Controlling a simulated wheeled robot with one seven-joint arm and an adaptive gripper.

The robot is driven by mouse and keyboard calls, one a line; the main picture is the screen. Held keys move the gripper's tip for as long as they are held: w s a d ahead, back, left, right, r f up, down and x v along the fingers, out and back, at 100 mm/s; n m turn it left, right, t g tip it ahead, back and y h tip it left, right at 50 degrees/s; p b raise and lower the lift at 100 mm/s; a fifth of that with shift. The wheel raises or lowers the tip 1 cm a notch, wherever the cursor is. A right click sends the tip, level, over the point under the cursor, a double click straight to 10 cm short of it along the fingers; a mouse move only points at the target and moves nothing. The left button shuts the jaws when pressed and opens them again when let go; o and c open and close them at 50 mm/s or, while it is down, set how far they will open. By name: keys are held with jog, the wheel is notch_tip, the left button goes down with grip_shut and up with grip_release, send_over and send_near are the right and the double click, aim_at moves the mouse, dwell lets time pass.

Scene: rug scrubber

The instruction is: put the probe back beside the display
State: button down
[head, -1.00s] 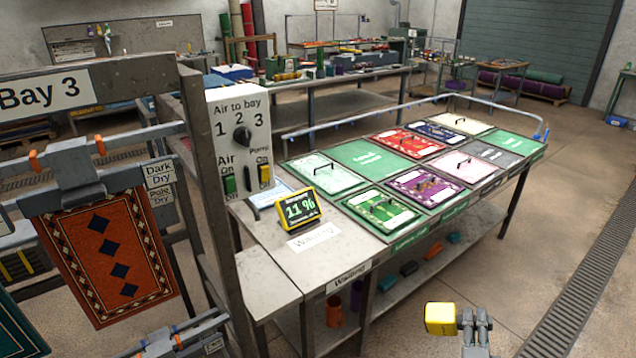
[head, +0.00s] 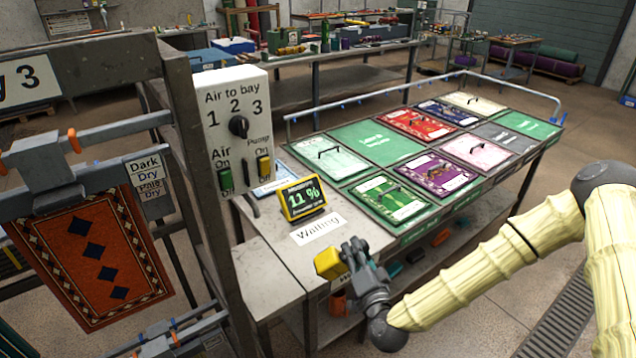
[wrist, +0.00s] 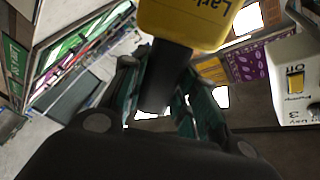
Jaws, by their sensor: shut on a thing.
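The probe is a yellow block (head: 330,263) with a dark handle. My gripper (head: 354,258) is shut on its handle and holds it over the front edge of the bench near the Waiting label. In the wrist view the yellow probe (wrist: 190,20) fills the top, and its dark handle (wrist: 166,75) sits between the fingers of my gripper (wrist: 165,95). The display (head: 303,197) is a yellow-framed box reading 11 %, standing on the bench behind and left of the probe.
A white Waiting label (head: 317,229) lies on the bench in front of the display. The switch panel (head: 236,130) stands left of the display on a grey post. Framed rug samples (head: 390,200) cover the bench to the right. Bare bench top (head: 262,247) lies left of the label.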

jog(key=w+a+r+n+g+y+p, duration=0.1)
jog(key=w+a+r+n+g+y, duration=0.35)
jog(key=w+a+r+n, duration=0.75)
notch_tip(320, 180, down, 15)
jog(key=d+n+t+y+b, duration=0.1)
jog(key=d+n+b, duration=0.1)
jog(key=b, duration=0.6)
jog(key=shift+d+r+n+b, duration=0.2)
jog(key=shift+d+n+b, duration=0.05)
jog(key=shift+n+b, duration=0.15)
dwell(0.7)
jog(key=shift+w, duration=0.1)
jog(key=c, duration=1)
grip_release()
jog(key=shift+c, duration=0.2)
